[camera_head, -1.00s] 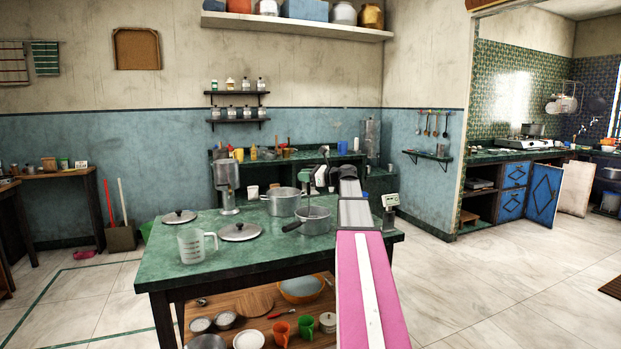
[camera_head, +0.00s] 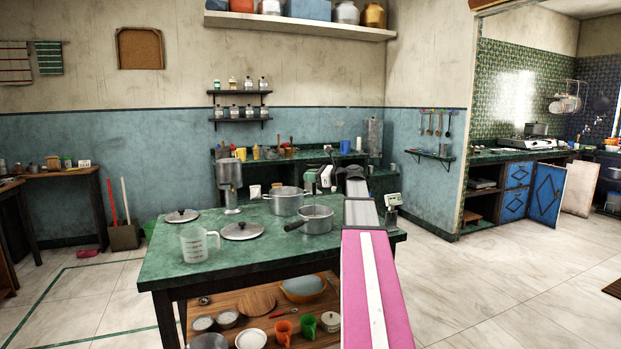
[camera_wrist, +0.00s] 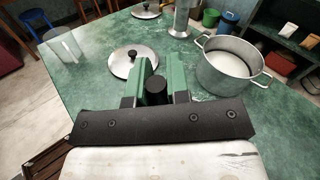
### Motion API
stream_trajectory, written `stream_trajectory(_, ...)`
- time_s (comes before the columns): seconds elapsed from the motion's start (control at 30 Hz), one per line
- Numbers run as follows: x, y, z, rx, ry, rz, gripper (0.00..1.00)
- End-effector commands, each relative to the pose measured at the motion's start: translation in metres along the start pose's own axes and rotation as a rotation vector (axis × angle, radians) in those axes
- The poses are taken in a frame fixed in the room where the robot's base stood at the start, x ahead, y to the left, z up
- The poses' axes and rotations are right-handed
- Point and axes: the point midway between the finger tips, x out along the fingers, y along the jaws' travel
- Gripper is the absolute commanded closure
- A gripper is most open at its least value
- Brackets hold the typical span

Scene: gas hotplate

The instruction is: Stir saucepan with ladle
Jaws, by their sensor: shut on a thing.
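The grey saucepan (camera_head: 317,222) stands on the green table with its dark handle pointing left. The ladle (camera_head: 314,197) is upright, its thin shaft going down into the saucepan; its bowl is hidden. My gripper (camera_head: 313,184) is above the saucepan, shut on the top of the ladle. In the wrist view my green fingers (camera_wrist: 157,80) close around a dark round handle end of the ladle (camera_wrist: 156,86). The saucepan is hidden there behind my gripper's body.
A larger two-handled pot (camera_head: 285,203) stands close behind the saucepan, also clear in the wrist view (camera_wrist: 228,68). A small scale (camera_head: 392,204) stands at the right edge.

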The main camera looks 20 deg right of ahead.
Motion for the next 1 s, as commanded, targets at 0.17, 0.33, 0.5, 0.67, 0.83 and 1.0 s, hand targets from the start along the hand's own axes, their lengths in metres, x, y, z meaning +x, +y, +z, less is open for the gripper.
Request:
stream_trajectory(0.17,0.0,-0.001,0.004,-0.001,0.0,0.0,1.0)
stream_trajectory(0.33,-0.001,-0.004,0.017,-0.001,0.0,0.0,1.0)
stream_trajectory(0.5,-0.002,-0.007,0.03,-0.002,0.0,0.0,1.0)
stream_trajectory(0.67,-0.003,-0.01,0.044,-0.001,0.0,0.0,1.0)
stream_trajectory(0.83,-0.004,-0.013,0.058,-0.001,-0.001,0.0,1.0)
stream_trajectory(1.0,-0.005,-0.015,0.071,-0.001,-0.001,0.0,1.0)
